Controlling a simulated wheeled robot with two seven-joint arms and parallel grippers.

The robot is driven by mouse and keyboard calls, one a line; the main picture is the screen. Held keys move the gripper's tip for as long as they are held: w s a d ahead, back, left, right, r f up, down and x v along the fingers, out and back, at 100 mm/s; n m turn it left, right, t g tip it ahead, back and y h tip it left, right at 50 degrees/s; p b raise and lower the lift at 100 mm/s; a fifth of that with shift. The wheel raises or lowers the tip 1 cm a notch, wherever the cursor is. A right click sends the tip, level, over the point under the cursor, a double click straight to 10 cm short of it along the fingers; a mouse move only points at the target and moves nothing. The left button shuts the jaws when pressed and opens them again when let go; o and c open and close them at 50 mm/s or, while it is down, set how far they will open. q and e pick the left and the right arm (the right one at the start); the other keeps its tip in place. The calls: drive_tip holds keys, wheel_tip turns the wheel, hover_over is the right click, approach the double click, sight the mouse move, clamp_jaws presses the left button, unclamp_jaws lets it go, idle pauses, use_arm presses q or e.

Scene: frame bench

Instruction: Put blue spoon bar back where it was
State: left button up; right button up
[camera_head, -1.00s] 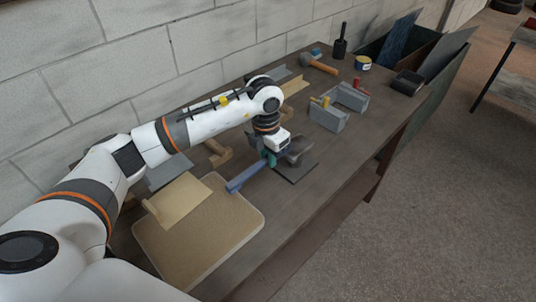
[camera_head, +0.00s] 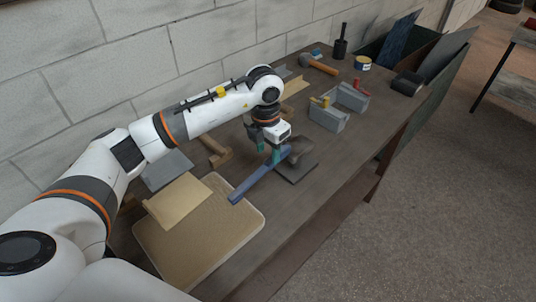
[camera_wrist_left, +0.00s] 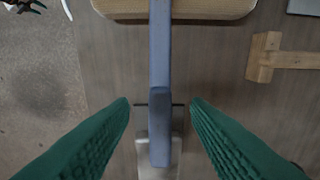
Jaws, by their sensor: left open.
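The blue spoon bar (camera_head: 254,182) lies slanting on the bench, one end by the edge of the beige mat, the other toward a dark plate (camera_head: 298,171). My left gripper (camera_head: 267,148) is open over its far part, green fingers spread to either side. In the left wrist view the blue bar (camera_wrist_left: 160,60) runs between the open fingers (camera_wrist_left: 160,108), with a gap on both sides. Its near end lies over a pale grey piece. I cannot tell whether the bar is raised off the surface. My right gripper is not in view.
A wooden T-shaped piece (camera_head: 214,150) lies behind the bar. The bench's front strip is clear.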

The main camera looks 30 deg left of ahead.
sight(266, 163)
use_arm(q)
wheel_tip(266, 163, up, 10)
drive_tip(key=b, duration=0.2)
drive_tip(key=shift+s+b, duration=0.3)
drive_tip(key=shift+a, duration=0.1)
